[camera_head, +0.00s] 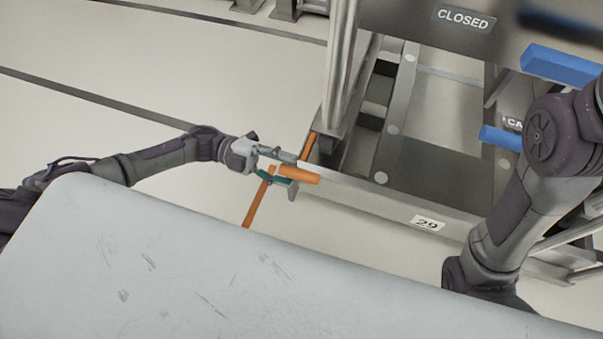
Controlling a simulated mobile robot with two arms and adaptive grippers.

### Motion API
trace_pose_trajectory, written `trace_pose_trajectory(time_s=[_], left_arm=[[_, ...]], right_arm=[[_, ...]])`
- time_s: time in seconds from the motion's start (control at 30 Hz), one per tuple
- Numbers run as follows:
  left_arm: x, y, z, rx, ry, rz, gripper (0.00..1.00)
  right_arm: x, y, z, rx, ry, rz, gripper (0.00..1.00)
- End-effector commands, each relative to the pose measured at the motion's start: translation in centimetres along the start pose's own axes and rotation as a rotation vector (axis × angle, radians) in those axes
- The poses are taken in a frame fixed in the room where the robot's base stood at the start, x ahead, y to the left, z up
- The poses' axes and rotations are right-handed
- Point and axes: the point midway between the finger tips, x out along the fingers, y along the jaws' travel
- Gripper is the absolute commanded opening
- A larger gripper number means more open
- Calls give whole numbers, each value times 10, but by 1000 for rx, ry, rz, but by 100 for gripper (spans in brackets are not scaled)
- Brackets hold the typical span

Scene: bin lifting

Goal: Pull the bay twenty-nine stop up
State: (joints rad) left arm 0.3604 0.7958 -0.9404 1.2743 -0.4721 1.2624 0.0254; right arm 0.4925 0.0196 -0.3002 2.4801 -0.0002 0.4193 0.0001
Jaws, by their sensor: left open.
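The orange stop (257,206) is a thin bar running slantwise beside the bay frame, with a thicker orange handle (306,175) sticking out to the right. The bay frame carries a white label (428,223) that reads 29. My left gripper (294,174) is open, with one finger above the handle and one below it. The handle lies between the fingers in the picture; I cannot tell whether they touch it. My right arm comes down at the right, and its gripper is out of sight.
A metal post (342,65) rises just behind the stop. A panel with a CLOSED sign (464,18) is at the top. Blue bars (561,66) stick out at the right near my right arm. The pale floor (220,85) at the left is mostly clear.

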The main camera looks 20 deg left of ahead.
Motion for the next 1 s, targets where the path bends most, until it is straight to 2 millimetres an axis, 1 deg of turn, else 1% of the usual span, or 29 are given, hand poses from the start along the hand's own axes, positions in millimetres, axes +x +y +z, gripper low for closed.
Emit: trace_pose_trajectory(time_s=[0.03,0.1,0.2,0.3,0.43,0.63,0.67,0.9,0.97,1.0], left_arm=[[10,2,1,2,3,-1,54],[21,1,1,1,3,-1,54],[32,1,1,1,2,-1,54],[39,1,0,0,1,-1,54],[43,0,0,0,-1,0,54],[43,0,0,0,-1,0,54],[43,0,0,0,-1,0,50],[42,0,0,0,-1,0,10],[42,0,0,0,-1,0,0],[42,0,0,0,-1,0,0]], right_arm=[[-1,-1,-3,-1,10,-3,40],[1,-2,-4,-2,15,-6,40],[2,-2,-7,-3,25,-9,40],[4,-3,-8,-4,31,-11,40],[5,-3,-8,-4,30,-13,40],[8,-3,-10,-5,36,-15,40],[8,-3,-10,-5,37,-15,40],[8,-3,-11,-5,41,-15,40],[8,-3,-11,-5,42,-15,40],[8,-3,-11,-5,42,-15,40]])
